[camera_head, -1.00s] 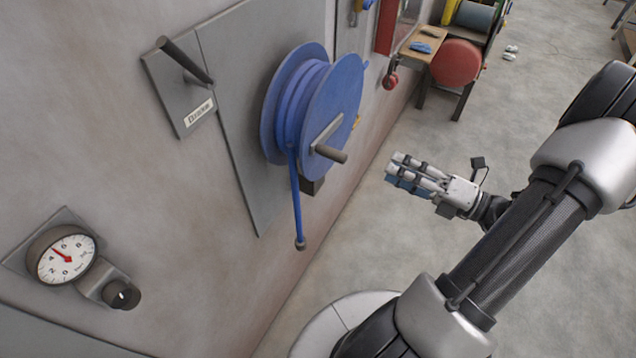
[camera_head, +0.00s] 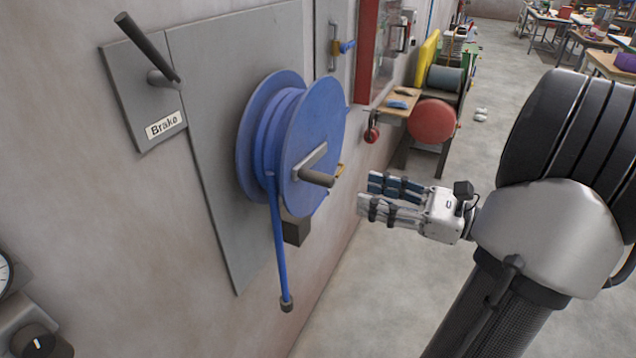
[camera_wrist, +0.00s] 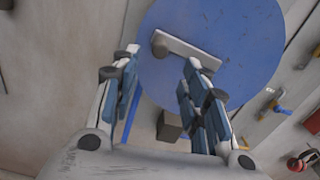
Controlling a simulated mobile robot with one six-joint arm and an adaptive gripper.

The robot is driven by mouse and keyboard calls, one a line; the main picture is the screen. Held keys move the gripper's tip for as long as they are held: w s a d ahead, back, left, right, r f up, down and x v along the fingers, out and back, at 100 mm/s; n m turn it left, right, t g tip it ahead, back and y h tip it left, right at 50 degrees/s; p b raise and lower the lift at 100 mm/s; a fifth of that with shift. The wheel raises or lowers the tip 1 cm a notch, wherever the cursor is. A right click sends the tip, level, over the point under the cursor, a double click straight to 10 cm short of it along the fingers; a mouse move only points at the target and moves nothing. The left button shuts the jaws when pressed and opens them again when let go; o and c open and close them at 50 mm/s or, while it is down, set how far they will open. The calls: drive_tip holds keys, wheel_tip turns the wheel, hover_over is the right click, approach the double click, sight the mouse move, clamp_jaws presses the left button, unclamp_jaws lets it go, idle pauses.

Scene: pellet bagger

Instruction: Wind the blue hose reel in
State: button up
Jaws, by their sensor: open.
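The blue hose reel (camera_head: 318,135) is mounted on a grey wall plate, with blue hose wound on it. A length of hose (camera_head: 280,245) hangs below and ends in a dark tip. A metal crank with a dark knob (camera_head: 316,178) sits on the reel's face. A lever labelled Brake (camera_head: 148,48) stands on a plate left of the reel. My gripper (camera_head: 368,198) is open and empty, right of the crank and apart from it. In the wrist view the reel (camera_wrist: 225,45) and crank arm (camera_wrist: 190,50) show beyond the open fingers (camera_wrist: 158,78).
A gauge and a dark knob (camera_head: 38,342) are at the lower left. Further along the wall are a blue-handled valve (camera_head: 347,46), a red-framed cabinet (camera_head: 367,60) and a small table (camera_head: 388,108) with a red disc (camera_head: 432,121).

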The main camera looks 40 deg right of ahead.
sight(299, 174)
drive_tip(key=b+x, duration=0.1)
drive_tip(key=x, duration=1.1)
drive_tip(key=shift+b, duration=0.3)
drive_tip(key=shift+d, duration=0.1)
drive_tip(key=shift+s, duration=0.1)
clamp_jaws()
